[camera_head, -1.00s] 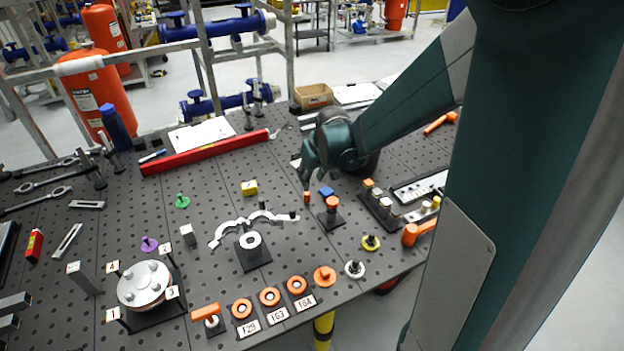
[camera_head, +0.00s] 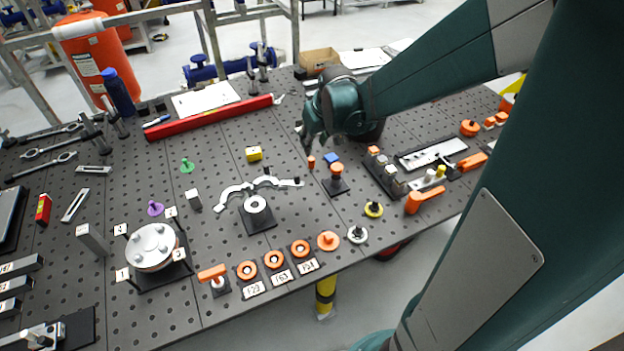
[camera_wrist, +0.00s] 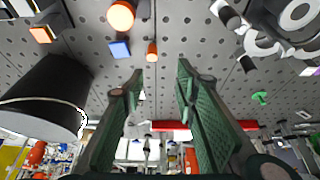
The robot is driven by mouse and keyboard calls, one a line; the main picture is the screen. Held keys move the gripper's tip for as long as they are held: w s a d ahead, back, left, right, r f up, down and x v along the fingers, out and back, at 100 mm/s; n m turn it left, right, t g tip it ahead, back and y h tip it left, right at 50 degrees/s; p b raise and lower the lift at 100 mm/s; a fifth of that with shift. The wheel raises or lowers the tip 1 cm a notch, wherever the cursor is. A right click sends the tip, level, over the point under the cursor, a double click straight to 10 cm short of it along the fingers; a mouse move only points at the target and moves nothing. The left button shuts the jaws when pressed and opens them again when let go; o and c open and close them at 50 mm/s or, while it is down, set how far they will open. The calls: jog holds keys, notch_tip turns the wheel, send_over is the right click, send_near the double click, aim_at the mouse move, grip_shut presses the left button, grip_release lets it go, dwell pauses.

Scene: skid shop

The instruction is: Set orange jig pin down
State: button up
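The orange jig pin (camera_head: 311,162) stands upright on the dark perforated table, just below my gripper (camera_head: 308,148). In the wrist view the pin (camera_wrist: 152,52) appears just past the fingertips, apart from both. My gripper (camera_wrist: 158,76) is open, with a clear gap between its two green fingers and nothing held. Whether the pin sits in a table hole or on the surface cannot be told.
A blue block (camera_head: 332,158) and an orange-topped pin in a black stand (camera_head: 337,169) are close right of the jig pin. Bare table lies between.

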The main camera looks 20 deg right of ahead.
jog(key=s+a+r, duration=0.4)
jog(key=s, duration=0.4)
jog(key=s+a+r+t, duration=0.1)
jog(key=s+a+r, duration=0.2)
jog(key=s, duration=0.5)
jog(key=s+a+r+t, duration=0.1)
jog(key=s+a+r, duration=0.3)
jog(key=s, duration=0.4)
jog(key=shift+s+a+r, duration=0.2)
jog(key=shift+a+r, duration=0.1)
jog(key=shift+a, duration=0.45)
jog(key=shift+f, duration=0.15)
